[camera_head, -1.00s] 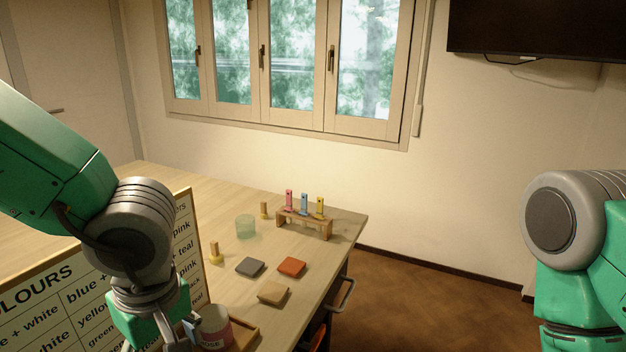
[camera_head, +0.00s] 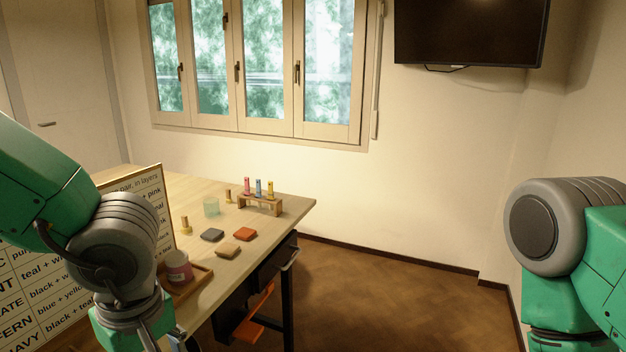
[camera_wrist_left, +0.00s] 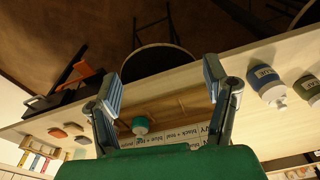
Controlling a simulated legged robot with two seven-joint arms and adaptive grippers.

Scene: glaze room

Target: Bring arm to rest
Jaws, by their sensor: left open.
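My left arm (camera_head: 115,240) comes in from the left in the head view, bent downward in front of the colour chart. Its gripper (camera_wrist_left: 162,88) shows in the left wrist view with its two fingers spread wide and nothing between them. The gripper is beside the table's edge, and a dark round stool seat shows beyond the fingers. My right arm (camera_head: 560,240) stands at the right edge of the head view, away from the table. Its gripper is out of frame.
Bottles (camera_wrist_left: 267,84) stand near the left gripper. Floor (camera_head: 390,300) at right is clear.

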